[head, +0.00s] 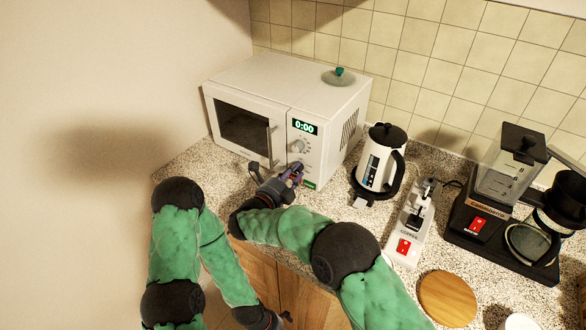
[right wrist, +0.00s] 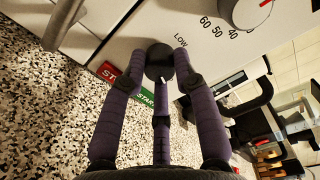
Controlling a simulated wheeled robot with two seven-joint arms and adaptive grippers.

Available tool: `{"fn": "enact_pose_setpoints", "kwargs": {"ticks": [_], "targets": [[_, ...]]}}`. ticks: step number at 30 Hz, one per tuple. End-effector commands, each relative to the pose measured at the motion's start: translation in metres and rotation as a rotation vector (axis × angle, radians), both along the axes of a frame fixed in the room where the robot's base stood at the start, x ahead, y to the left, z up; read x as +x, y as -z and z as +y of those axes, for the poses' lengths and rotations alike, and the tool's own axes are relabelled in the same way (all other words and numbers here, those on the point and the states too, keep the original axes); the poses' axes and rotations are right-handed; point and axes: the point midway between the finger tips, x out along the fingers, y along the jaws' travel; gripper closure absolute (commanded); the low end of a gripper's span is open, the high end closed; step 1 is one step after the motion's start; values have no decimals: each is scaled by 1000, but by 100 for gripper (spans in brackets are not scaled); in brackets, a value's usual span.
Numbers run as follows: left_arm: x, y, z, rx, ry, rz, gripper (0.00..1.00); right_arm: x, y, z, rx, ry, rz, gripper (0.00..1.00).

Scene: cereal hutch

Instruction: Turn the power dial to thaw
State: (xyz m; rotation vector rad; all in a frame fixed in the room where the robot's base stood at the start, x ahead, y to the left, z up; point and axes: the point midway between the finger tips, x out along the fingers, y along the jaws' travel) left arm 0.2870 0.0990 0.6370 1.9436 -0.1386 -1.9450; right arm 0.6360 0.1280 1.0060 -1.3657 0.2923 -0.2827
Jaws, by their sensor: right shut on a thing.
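The white microwave (head: 238,122) stands on the counter against the tiled wall. Its power dial (right wrist: 159,58) is a dark round knob low on the front panel. My right gripper (head: 294,170) is at this panel. In the right wrist view its purple fingers (right wrist: 160,78) are closed around the dial, one at each side and one below. A small white mark shows at the dial's lower edge. "LOW" is printed to the dial's upper right; the thaw label is not visible. My left gripper (head: 270,320) is low at the bottom edge, away from the microwave; its fingers are unclear.
The timer dial (right wrist: 243,10) sits above the power dial. A red button (right wrist: 108,72) and green start button (right wrist: 147,99) lie below it. A kettle (head: 378,165) stands right of the microwave, then a power strip (head: 407,229) and coffee maker (head: 508,195). A lid (head: 339,77) lies on top.

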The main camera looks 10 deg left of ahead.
Motion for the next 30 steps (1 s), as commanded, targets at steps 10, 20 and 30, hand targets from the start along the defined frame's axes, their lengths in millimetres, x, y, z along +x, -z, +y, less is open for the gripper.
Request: {"fn": "enact_pose_setpoints", "kwargs": {"ticks": [10, 20, 30], "targets": [[0, -28, 0, 0, 0, 0, 0, 0, -3, 1, -306, 0, 126, 100], [0, -49, 0, 0, 0, 0, 0, 1, -3, 1, -577, -1, 236, 100], [0, -61, 0, 0, 0, 0, 0, 1, -1, 1, -764, -1, 312, 100]]}}
